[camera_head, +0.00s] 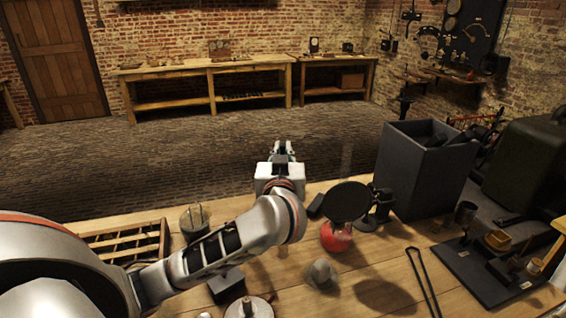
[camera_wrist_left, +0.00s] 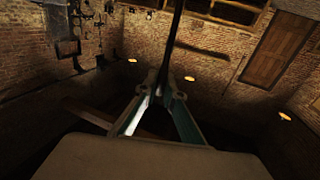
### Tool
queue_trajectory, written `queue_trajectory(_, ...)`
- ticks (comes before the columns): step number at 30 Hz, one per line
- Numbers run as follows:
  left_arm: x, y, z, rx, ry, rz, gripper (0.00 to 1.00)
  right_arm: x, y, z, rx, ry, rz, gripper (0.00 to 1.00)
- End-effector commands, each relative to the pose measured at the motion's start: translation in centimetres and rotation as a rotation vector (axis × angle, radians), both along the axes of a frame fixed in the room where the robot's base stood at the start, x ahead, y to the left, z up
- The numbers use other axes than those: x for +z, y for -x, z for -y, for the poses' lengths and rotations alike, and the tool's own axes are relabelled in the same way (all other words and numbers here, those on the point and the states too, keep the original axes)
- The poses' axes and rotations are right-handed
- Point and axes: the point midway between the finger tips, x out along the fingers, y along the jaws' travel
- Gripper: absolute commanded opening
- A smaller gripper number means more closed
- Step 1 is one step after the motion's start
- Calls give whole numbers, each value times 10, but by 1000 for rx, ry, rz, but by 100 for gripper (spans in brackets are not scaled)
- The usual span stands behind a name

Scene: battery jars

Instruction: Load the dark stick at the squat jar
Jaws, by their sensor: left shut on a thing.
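My left gripper (camera_head: 283,150) is raised beyond the table's far edge, high above the floor. In the left wrist view its fingers (camera_wrist_left: 165,92) close on a thin dark stick (camera_wrist_left: 176,35), which runs up out of the picture. In the head view I cannot make the stick out. A short grey jar (camera_head: 195,222) with upright prongs stands left of my forearm. A white round lid-like piece with a knob (camera_head: 250,308) is at the front edge, partly cut off. I cannot tell for sure which vessel is the squat jar. My right gripper is out of view.
A wooden rack (camera_head: 125,240) lies at the left. A red round vessel (camera_head: 336,237) sits below a dark disc (camera_head: 347,201). A grey cone-shaped piece (camera_head: 319,273), a large dark bin (camera_head: 420,170) and black tongs (camera_head: 423,280) are to the right.

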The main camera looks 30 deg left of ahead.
Motion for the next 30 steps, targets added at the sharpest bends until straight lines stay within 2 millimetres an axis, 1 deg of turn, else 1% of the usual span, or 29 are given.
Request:
queue_trajectory(2,1,0,-7,8,3,2,0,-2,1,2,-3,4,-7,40)
queue_trajectory(5,-5,1,-27,28,14,11,0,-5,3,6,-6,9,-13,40)
queue_trajectory(8,-17,5,-59,55,31,30,0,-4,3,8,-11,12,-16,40)
queue_trajectory(12,-36,15,-112,87,59,70,0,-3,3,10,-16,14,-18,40)
queue_trajectory(14,-44,21,-134,95,71,88,0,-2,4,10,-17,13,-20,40)
queue_trajectory(18,-60,40,-183,102,101,126,0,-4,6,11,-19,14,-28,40)
queue_trajectory(20,-66,49,-203,99,113,143,0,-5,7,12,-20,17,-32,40)
queue_trajectory(21,-70,56,-216,97,123,153,0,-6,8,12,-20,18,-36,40)
queue_trajectory(27,-82,91,-274,67,165,202,0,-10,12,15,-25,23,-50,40)
queue_trajectory(30,-84,109,-297,47,186,225,0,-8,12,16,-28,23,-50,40)
